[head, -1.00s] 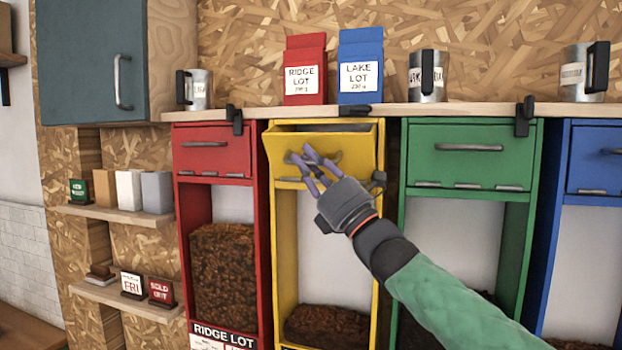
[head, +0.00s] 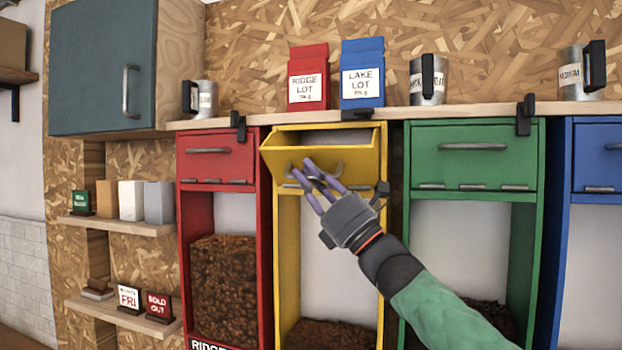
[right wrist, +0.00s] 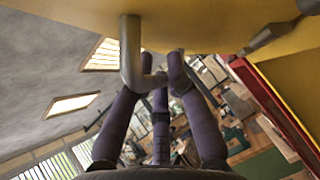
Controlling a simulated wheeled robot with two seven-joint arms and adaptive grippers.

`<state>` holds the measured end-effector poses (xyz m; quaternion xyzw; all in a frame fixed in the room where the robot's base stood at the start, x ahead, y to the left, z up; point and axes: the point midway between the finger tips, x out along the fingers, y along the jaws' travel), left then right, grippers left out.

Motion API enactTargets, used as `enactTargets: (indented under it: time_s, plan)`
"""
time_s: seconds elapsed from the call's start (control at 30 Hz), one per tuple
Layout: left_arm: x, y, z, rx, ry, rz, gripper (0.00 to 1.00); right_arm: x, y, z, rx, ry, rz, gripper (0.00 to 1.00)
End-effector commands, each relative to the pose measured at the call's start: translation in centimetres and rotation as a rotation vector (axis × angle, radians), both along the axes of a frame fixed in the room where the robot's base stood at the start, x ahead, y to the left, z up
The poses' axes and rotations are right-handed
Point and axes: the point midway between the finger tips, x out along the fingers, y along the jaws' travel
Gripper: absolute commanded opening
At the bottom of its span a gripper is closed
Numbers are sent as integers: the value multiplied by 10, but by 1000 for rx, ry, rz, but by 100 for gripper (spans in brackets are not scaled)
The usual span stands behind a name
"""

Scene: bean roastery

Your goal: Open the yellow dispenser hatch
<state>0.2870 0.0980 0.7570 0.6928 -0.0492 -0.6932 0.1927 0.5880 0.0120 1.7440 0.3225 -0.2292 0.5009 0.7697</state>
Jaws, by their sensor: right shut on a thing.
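In the right wrist view, the grey bent handle (right wrist: 131,55) lies at the fingertips (right wrist: 158,78), under the yellow panel (right wrist: 210,22). The fingers hide part of the handle in the head view. My left gripper is not in view.
A red dispenser hatch (head: 215,165) and a green one (head: 474,160) flank the yellow one, both closed. A shelf (head: 285,120) above holds a red bag (head: 308,75), a blue bag (head: 362,70) and metal mugs. A black clip (head: 357,114) sits on the shelf edge above the yellow hatch.

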Motion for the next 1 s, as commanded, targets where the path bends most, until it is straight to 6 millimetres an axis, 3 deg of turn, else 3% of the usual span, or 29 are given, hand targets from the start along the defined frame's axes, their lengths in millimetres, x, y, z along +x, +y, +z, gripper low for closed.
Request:
enactTargets:
  time_s: [0.13, 0.17, 0.2, 0.63, 1.0]
  plan:
    - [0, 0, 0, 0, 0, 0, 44, 1, 2, -2, -3, 3, 0, 0]
    - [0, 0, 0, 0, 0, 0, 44, 1, 2, -2, -3, 3, 0, 19]
    - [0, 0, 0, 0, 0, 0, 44, 1, 2, -2, -3, 3, 0, 28]
    - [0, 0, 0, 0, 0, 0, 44, -1, -2, -3, -2, 1, 0, 28]
    - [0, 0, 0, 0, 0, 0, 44, -20, -33, -36, -2, 3, -2, 28]
